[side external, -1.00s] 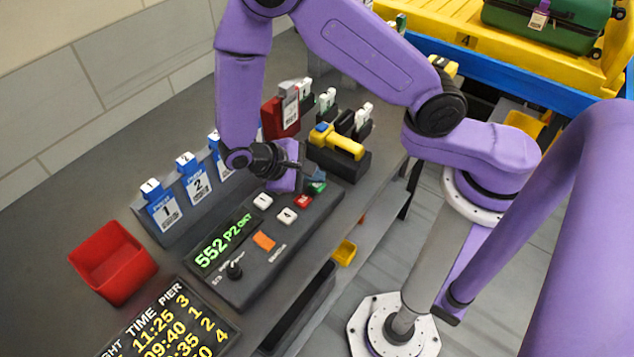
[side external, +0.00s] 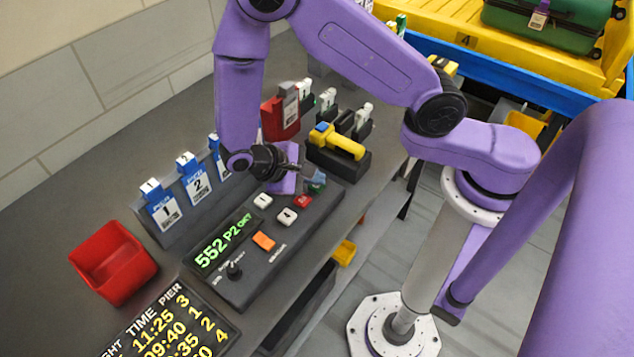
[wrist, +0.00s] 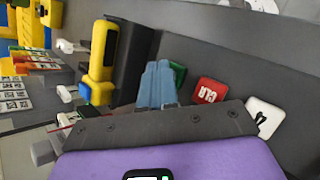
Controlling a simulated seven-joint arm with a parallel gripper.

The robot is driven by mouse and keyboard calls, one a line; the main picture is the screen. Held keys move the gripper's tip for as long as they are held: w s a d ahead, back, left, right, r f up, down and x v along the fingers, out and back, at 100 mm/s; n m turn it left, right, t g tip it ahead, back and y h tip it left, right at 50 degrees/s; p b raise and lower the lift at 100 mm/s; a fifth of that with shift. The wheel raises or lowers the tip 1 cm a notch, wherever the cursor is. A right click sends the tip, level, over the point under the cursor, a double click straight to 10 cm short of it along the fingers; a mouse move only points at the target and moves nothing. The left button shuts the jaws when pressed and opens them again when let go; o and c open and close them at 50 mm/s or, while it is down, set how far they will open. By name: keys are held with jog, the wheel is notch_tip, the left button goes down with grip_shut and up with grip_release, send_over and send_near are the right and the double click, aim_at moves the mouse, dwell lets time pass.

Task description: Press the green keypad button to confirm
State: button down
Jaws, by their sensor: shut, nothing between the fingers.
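The keypad panel (side external: 268,262) lies on the grey counter, with a green display reading "552 P2 OKT". Its green button (side external: 316,188) is at the far end, beside the red CLR button (side external: 303,202). In the wrist view the green button (wrist: 178,74) is partly hidden behind my fingers, and the red CLR button (wrist: 209,90) is just right of them. My gripper (side external: 317,177) is shut and empty, its blue-grey fingertips over the green button. The fingers also show in the wrist view (wrist: 158,82). I cannot tell whether they touch the button.
A yellow scanner (side external: 338,140) sits in a black holder just beyond the panel. White keys (side external: 287,216) and an orange key (side external: 263,241) are nearer. Blue tag holders (side external: 194,178), a red bin (side external: 112,262) and a flight board (side external: 170,328) stand left.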

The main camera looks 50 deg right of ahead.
aim_at(313, 187)
jog(key=shift+f, duration=0.15)
jog(key=shift+r, duration=0.2)
dwell(0.3)
jog(key=shift+r, duration=0.7)
jog(key=shift+r, duration=0.1)
jog(key=shift+r, duration=2.4)
